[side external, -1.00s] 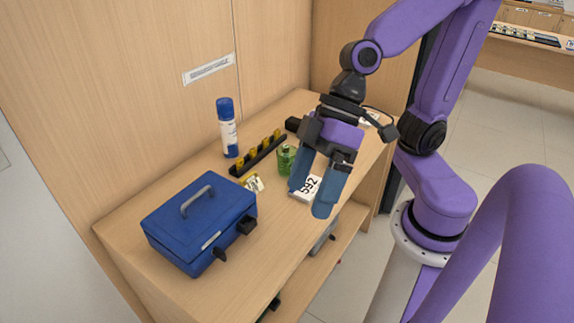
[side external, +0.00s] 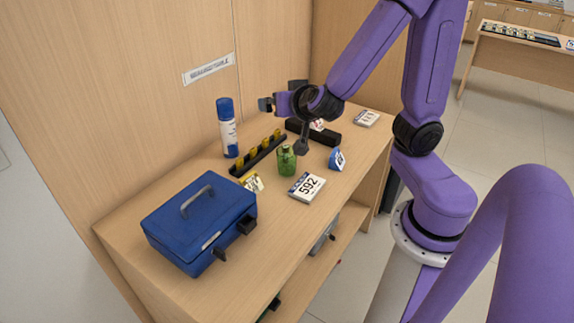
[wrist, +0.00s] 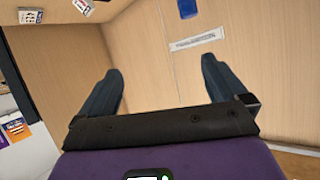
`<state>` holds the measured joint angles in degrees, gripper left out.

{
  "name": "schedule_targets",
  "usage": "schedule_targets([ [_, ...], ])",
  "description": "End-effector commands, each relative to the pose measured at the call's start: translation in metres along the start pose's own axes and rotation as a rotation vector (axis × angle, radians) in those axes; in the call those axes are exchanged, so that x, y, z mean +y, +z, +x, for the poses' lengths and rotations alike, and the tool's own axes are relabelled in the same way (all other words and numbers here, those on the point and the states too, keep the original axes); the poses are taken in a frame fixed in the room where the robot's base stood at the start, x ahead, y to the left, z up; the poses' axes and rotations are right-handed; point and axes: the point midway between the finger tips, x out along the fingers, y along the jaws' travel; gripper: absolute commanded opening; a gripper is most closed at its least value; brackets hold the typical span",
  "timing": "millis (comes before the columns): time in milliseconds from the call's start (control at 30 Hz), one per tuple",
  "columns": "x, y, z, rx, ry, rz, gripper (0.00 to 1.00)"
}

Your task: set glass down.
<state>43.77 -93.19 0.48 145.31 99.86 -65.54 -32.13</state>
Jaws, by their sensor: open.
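The green glass (side external: 287,161) stands upright on the wooden counter (side external: 255,235), between the black rack and the white card marked 592. It does not clearly show in the wrist view. My gripper (side external: 266,103) is raised behind and above the glass, apart from it, and points toward the wooden wall panel. In the wrist view my gripper (wrist: 162,72) has its two blue fingers spread wide with nothing between them.
A blue cash box (side external: 200,222) stands front left. A blue-capped tube (side external: 228,128), a black rack with yellow pieces (side external: 258,155) and a long black block (side external: 325,136) stand behind. The 592 card (side external: 307,187) and a blue wedge (side external: 337,159) lie right of the glass.

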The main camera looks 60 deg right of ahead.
Motion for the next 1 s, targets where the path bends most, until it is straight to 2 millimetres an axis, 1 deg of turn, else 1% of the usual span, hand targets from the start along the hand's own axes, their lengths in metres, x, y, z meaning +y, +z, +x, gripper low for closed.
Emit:
schedule_targets([
  [33, 0.013, -0.003, 0.002, 0.023, 0.069, -0.009, 0.99],
  [100, 0.033, -0.007, 0.002, 0.056, 0.168, -0.022, 0.99],
  [133, 0.039, -0.007, 0.003, 0.066, 0.198, -0.028, 0.99],
  [200, 0.037, 0.006, 0.008, 0.063, 0.185, -0.033, 0.99],
  [467, 0.041, 0.046, 0.028, 0.060, 0.182, -0.032, 0.99],
  [800, 0.048, 0.121, 0.063, 0.060, 0.178, -0.037, 0.99],
  [900, 0.050, 0.141, 0.073, 0.061, 0.178, -0.035, 0.99],
  [1000, 0.051, 0.155, 0.080, 0.061, 0.177, -0.032, 0.99],
])
